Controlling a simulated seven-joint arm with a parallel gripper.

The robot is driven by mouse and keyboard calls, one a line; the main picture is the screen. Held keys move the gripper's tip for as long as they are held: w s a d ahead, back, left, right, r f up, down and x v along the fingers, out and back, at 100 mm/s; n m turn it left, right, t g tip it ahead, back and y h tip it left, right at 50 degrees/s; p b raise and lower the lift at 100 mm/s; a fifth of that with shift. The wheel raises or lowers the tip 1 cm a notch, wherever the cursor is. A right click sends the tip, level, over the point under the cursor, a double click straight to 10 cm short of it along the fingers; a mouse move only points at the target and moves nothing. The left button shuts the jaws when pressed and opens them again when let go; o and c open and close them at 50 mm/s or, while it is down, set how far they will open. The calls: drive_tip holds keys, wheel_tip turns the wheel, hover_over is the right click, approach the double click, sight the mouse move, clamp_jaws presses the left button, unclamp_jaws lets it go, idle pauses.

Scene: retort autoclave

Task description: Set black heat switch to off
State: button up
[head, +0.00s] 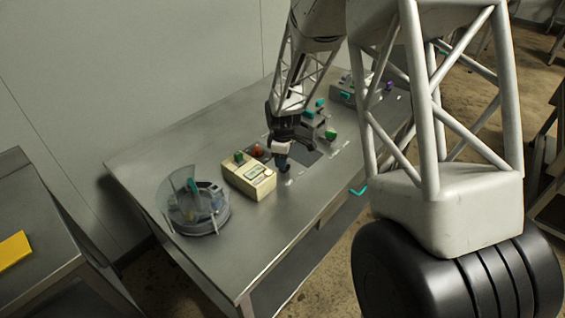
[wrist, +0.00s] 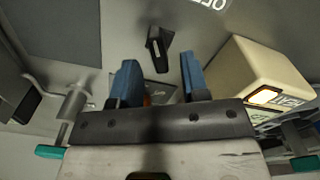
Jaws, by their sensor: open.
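The black heat switch (wrist: 157,48) shows in the wrist view as a small dark lever on the grey surface, just beyond my fingertips and roughly centred between them. White lettering (wrist: 208,4), which looks like OFF turned around, is cut by the top edge, up and to the right of the lever. My gripper (wrist: 161,76) has its two blue fingers apart, with nothing held between them. In the head view my gripper (head: 281,160) points down over the bench, right of the cream box. I cannot make out the switch there.
The cream box (head: 248,179) with a lit display stands close; it is right of the fingers in the wrist view (wrist: 262,72). A round clear-walled device (head: 203,225) stands at the bench's left end. The bench's front left is clear.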

drive_tip(key=shift+f, duration=1)
clamp_jaws()
